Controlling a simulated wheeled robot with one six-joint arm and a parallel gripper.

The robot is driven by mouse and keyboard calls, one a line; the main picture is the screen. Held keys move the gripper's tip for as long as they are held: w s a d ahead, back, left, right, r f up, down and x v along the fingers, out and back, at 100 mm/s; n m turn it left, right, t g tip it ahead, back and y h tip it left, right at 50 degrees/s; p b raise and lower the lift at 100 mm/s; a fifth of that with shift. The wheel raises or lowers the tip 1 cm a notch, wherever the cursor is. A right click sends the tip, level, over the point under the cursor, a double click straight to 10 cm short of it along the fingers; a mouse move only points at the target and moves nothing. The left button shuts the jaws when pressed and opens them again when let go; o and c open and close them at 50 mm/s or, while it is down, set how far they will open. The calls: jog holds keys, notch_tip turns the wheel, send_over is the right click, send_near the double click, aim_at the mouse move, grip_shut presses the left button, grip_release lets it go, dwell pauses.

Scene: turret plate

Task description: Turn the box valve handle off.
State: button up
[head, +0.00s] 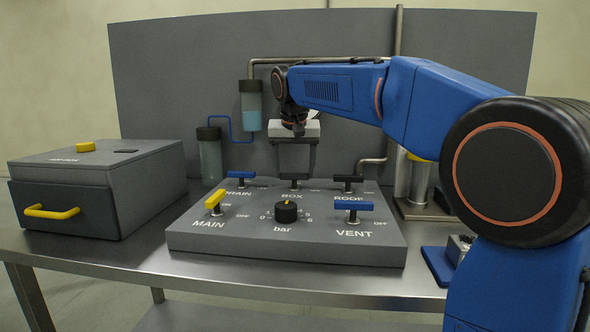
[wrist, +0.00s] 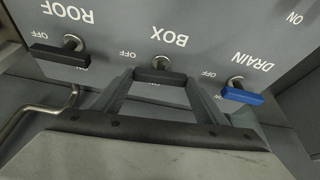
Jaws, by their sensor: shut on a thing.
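The box valve handle (wrist: 160,76) is a dark bar on a metal stem, below the BOX label in the wrist view. Its bar lies across the picture, with an OFF mark to its upper left. My gripper (wrist: 161,79) has its two fingers at the two ends of this bar and is shut on it. In the head view my gripper (head: 297,174) reaches down to the back of the grey panel (head: 190,240), behind the BOX label. The handle is hard to make out there.
The black ROOF handle (wrist: 60,55) and blue DRAIN handle (wrist: 243,96) flank the box valve closely. The yellow MAIN handle (head: 215,201), black knob (head: 286,212) and blue VENT handle (head: 353,206) are nearer the front. A grey box (head: 100,180) stands left; a pipe (head: 372,163) rises behind.

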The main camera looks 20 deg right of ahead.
jog(key=shift+m+h, duration=0.3)
jog(key=shift+m, duration=0.3)
jog(key=o, duration=1.1)
jog(key=shift+c, duration=0.2)
jog(key=shift+a, duration=0.1)
jog(key=v, duration=1.7)
jog(key=shift+w+r, duration=0.15)
jog(key=shift+r, duration=0.05)
